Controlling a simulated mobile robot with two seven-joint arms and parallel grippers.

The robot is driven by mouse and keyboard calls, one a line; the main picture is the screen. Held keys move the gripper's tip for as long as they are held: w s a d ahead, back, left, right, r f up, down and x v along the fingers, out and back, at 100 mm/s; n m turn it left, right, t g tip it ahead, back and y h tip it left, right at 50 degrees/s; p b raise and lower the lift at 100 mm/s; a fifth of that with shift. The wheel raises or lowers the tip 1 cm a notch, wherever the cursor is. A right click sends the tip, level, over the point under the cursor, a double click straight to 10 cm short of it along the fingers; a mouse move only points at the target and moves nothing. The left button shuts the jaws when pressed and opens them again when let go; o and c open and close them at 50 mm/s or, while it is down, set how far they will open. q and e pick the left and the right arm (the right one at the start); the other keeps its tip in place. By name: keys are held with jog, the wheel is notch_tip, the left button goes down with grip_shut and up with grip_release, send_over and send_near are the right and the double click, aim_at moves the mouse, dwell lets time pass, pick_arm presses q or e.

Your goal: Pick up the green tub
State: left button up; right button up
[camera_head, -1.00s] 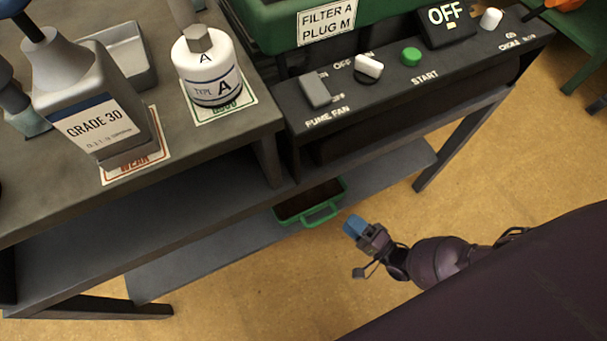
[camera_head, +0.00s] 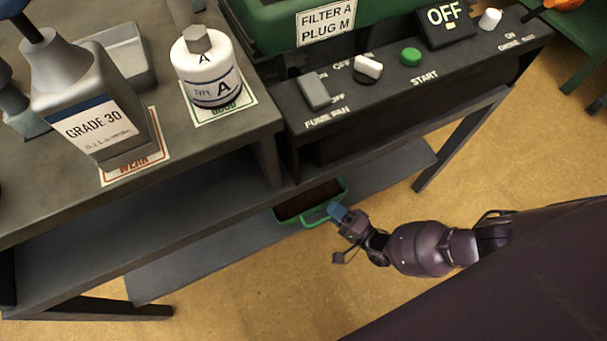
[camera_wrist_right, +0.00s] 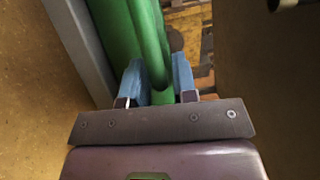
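The green tub (camera_head: 345,187) sits on the low shelf under the bench in the head view, its dark inside facing up. Its green handle (camera_head: 317,221) sticks out at the front. My right gripper (camera_head: 335,211) is at the right end of this handle. In the right wrist view, the blue fingertips (camera_wrist_right: 159,78) are apart, with the green handle (camera_wrist_right: 150,38) running between them. Any contact with the handle is hard to make out. The tub's wall (camera_wrist_right: 112,30) shows beyond the left finger. My left gripper is not in view.
The low shelf (camera_head: 215,248) is bare left of the tub. Above stand the bench (camera_head: 215,140) with a grey jug (camera_head: 75,90) and a white bottle (camera_head: 207,65), and a control panel (camera_head: 440,60). A bench leg (camera_head: 455,145) is to the right. Open floor lies in front.

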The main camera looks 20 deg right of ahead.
grip_shut()
jog(key=shift+r, duration=0.1)
